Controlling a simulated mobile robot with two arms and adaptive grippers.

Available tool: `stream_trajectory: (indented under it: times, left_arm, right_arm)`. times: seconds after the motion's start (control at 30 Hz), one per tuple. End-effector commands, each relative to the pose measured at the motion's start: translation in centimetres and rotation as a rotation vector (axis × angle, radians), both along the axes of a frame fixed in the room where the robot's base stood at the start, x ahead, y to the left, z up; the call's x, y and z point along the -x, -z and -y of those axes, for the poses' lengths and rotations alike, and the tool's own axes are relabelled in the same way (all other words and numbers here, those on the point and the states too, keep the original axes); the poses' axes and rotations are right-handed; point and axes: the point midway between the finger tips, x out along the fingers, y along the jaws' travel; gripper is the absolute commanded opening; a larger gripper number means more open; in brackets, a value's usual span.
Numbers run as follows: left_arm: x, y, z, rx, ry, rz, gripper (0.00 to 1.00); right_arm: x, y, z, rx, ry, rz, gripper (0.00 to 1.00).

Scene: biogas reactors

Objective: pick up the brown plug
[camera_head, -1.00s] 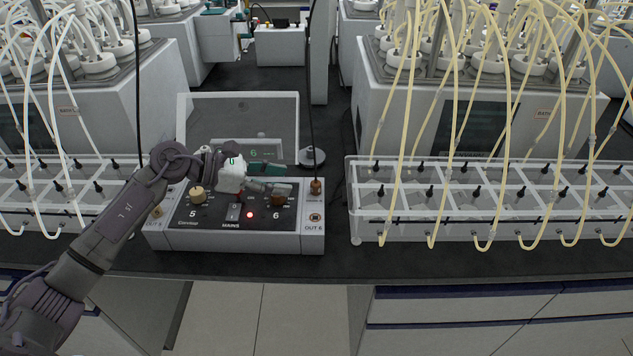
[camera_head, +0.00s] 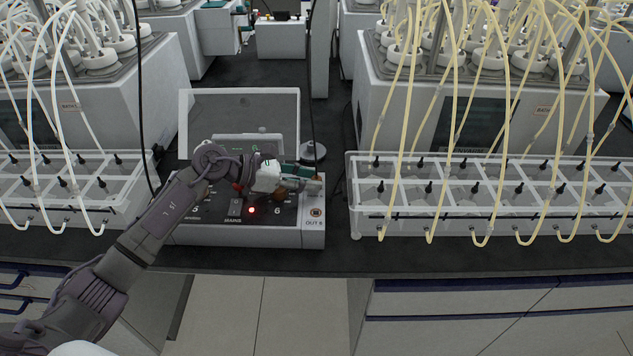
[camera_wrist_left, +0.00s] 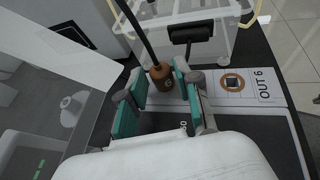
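The brown plug (camera_wrist_left: 161,76) stands upright in the left wrist view, with a black cable rising from its top. My left gripper (camera_wrist_left: 160,82) is open, with its teal fingertips on either side of the plug and small gaps seeming to remain. In the head view my left gripper (camera_head: 303,178) is over the right end of the control box (camera_head: 272,239) and mostly covers the plug there. My right gripper is not in view.
The "OUT 6" socket label (camera_wrist_left: 234,83) is beside the plug. A black cable (camera_head: 311,110) hangs down to it.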

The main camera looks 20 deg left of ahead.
Motion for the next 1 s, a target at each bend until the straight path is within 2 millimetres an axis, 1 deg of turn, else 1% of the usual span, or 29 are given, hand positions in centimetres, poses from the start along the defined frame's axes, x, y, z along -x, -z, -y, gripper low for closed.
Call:
stream_trajectory:
  times: [0.03,0.13,0.17,0.47,0.63,0.77,0.87,1.0]
  left_arm:
    - [0.0,0.0,0.0,0.0,0.0,0.0,0.2]
    - [0.0,0.0,0.0,0.0,0.0,0.0,0.03]
    - [0.0,0.0,0.0,0.0,0.0,0.0,0.0]
    - [0.1,-0.1,0.0,0.0,0.0,0.001,0.0]
    - [0.9,-0.9,0.2,-0.002,0.002,0.003,0.0]
    - [2.3,-1.8,0.7,-0.002,0.006,0.001,0.0]
    - [3.9,-2.6,1.1,-0.002,0.007,0.0,0.0]
    - [6.8,-4.1,2.0,-0.005,0.007,0.002,0.0]
  right_arm:
    - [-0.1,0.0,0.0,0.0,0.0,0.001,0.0]
    - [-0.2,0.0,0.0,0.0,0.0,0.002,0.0]
    - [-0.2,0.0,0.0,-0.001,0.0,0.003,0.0]
    - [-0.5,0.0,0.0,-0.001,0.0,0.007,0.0]
    - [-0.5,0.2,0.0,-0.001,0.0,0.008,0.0]
    - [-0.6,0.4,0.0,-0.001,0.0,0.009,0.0]
    - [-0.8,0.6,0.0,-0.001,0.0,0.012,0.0]
    - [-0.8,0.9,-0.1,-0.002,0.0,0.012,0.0]
